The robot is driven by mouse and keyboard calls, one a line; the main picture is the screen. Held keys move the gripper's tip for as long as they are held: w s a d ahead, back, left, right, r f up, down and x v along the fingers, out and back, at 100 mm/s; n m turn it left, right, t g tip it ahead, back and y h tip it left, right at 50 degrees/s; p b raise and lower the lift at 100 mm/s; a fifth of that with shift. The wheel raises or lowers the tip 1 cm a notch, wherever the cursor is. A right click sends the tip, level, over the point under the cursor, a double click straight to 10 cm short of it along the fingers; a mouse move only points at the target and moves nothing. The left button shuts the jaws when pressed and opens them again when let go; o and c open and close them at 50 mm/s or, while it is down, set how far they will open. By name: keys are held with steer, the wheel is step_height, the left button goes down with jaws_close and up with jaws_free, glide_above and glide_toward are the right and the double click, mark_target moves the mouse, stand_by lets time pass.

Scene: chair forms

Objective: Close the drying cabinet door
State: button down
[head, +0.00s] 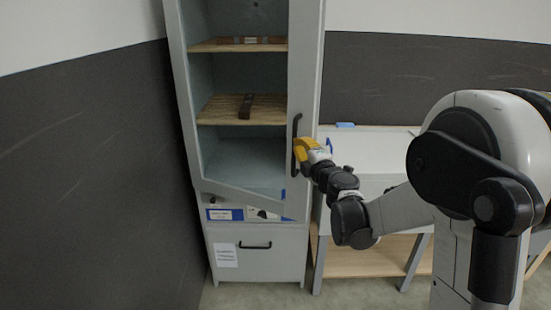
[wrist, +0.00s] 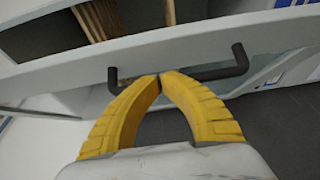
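The drying cabinet (head: 256,255) stands against the wall in the head view. Its tall grey-framed upper door (head: 306,60) is ajar, with its handle side swung out and its lower edge slanting across the front. A black bar handle (head: 295,135) is on the door's right side; it also shows in the wrist view (wrist: 210,74). My gripper (head: 302,147) is at the lower part of the handle. In the wrist view its yellow fingers (wrist: 160,77) are shut, with tips together over the bar; whether they pinch it is unclear.
Wooden shelves (head: 215,108) inside the cabinet carry small dark items. A lower drawer front (head: 285,262) with a black handle is shut. A white-topped table (head: 375,150) stands close on the right, beside my arm. A dark-panelled wall (head: 90,150) is on the left.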

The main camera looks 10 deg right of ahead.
steer(key=w+d+y, duration=0.1)
steer(key=w+d, duration=0.1)
steer(key=w+d+n+y, duration=0.1)
steer(key=w+d, duration=0.1)
steer(key=w, duration=0.1)
steer(key=w+d, duration=0.2)
steer(key=shift+w+d+n+y, duration=0.2)
steer(key=shift+w+n+y, duration=0.2)
steer(key=w+d+n+g+y+p, duration=0.1)
steer(key=w+d, duration=0.4)
steer(key=w, duration=0.6)
steer(key=shift+w+d+y+p, duration=0.15)
steer(key=shift+y+p, duration=0.2)
steer(key=shift+y, duration=0.05)
steer(key=shift+d, duration=0.1)
